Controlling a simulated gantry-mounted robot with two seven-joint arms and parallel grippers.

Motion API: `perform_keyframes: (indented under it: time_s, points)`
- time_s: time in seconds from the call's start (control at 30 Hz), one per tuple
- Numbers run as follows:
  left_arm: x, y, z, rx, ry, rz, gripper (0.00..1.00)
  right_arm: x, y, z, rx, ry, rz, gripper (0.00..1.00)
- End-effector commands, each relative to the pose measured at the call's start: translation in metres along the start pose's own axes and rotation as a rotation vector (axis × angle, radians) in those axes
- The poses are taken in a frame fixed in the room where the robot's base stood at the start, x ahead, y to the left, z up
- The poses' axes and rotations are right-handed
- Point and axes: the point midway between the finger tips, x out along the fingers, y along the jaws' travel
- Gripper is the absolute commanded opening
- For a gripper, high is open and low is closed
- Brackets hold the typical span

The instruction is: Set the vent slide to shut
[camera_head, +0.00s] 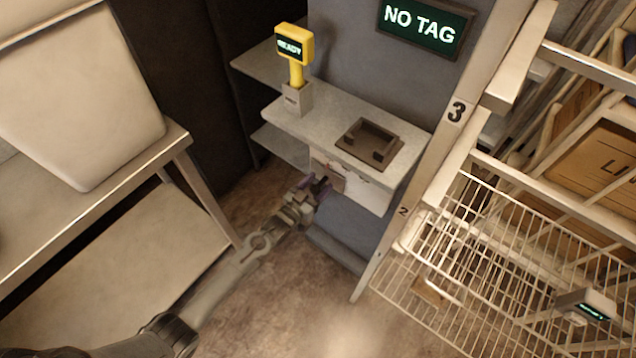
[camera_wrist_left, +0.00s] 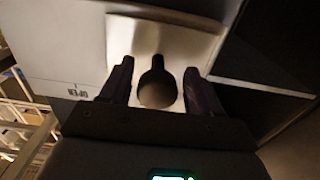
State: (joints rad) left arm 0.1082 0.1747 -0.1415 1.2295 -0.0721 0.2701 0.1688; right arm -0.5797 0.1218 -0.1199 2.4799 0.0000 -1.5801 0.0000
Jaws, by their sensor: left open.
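The vent slide's pale panel (camera_head: 329,172) is on the front of the unit under the grey counter, partly hidden by my left gripper (camera_head: 320,186). In the left wrist view, a light plate (camera_wrist_left: 187,44) carries a dark, round-ended knob (camera_wrist_left: 157,89). Upside-down lettering that seems to read OPEN (camera_wrist_left: 78,93) is to the left of the plate. My left gripper (camera_wrist_left: 160,78) is open, with its two dark fingers on either side of the knob. I cannot tell whether the fingers touch it. My right gripper is not in view.
The counter (camera_head: 330,112) holds a yellow scanner (camera_head: 294,44) reading READY and a dark tray (camera_head: 368,142). A NO TAG screen (camera_head: 425,25) is on the wall above. A wire basket (camera_head: 465,265) and rack post (camera_head: 455,115) stand right; a metal table (camera_head: 90,220) stands left.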

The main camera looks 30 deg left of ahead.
Motion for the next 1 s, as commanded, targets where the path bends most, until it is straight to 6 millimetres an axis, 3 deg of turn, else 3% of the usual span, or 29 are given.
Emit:
perform_keyframes:
  time_s: [0.53, 0.7, 1.0]
  points:
    - [-0.084, -0.002, -0.002, 0.001, -0.001, -0.001, 0.62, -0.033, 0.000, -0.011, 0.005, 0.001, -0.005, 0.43]
    - [-0.098, -0.003, -0.002, 0.002, 0.001, -0.002, 0.62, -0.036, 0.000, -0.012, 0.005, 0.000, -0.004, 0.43]
    - [-0.102, -0.003, -0.002, 0.002, 0.002, -0.002, 0.62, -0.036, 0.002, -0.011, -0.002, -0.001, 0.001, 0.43]
